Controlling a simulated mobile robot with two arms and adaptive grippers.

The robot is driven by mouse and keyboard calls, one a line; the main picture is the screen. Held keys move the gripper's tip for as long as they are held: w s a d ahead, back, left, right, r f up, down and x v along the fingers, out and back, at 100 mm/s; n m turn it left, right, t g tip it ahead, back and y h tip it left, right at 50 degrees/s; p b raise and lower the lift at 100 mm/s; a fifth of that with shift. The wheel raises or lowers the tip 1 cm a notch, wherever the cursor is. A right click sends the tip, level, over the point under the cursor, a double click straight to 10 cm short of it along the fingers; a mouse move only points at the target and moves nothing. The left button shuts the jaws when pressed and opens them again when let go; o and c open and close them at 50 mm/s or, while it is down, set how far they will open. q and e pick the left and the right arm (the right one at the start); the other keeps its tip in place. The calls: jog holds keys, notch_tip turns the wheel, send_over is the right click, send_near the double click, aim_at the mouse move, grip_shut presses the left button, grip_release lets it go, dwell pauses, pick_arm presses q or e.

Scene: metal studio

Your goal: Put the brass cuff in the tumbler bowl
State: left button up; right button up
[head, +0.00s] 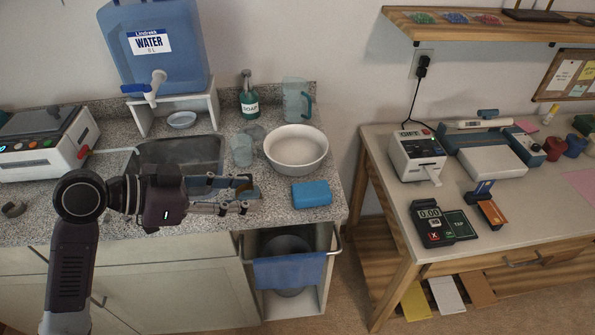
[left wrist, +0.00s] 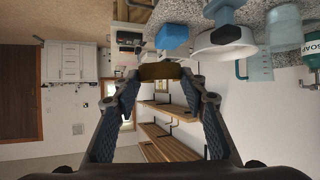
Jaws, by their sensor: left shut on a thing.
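My left gripper (head: 241,194) is over the counter, in front of the sink. It is shut on the brass cuff (head: 243,184), a small brown band mostly hidden by the fingers in the head view. In the left wrist view the cuff (left wrist: 160,71) sits between the two fingertips. The white round bowl (head: 297,165) stands on the counter to the right of and behind the gripper, apart from it. It also shows in the left wrist view (left wrist: 225,48). My right gripper is not in view.
A blue sponge-like block (head: 312,193) lies in front of the bowl. A clear glass (head: 242,151), a soap bottle (head: 249,102) and a pitcher (head: 296,100) stand nearby. A dark open cuff (head: 14,209) lies at the far left. A blue towel (head: 289,272) hangs below the counter.

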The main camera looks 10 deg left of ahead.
pick_arm(q)
jog(key=w+r+n+t+y+p, duration=0.1)
jog(key=w+r+p, duration=0.1)
jog(key=w+r, duration=0.35)
jog(key=w+r+n+t+y+p, duration=0.1)
jog(key=w+r+p, duration=0.15)
jog(key=w, duration=0.65)
jog(key=p, duration=0.2)
send_over(267, 186)
notch_tip(267, 186, down, 14)
jog(key=shift+f, duration=0.75)
notch_tip(267, 186, down, 3)
jog(key=shift+f, duration=0.4)
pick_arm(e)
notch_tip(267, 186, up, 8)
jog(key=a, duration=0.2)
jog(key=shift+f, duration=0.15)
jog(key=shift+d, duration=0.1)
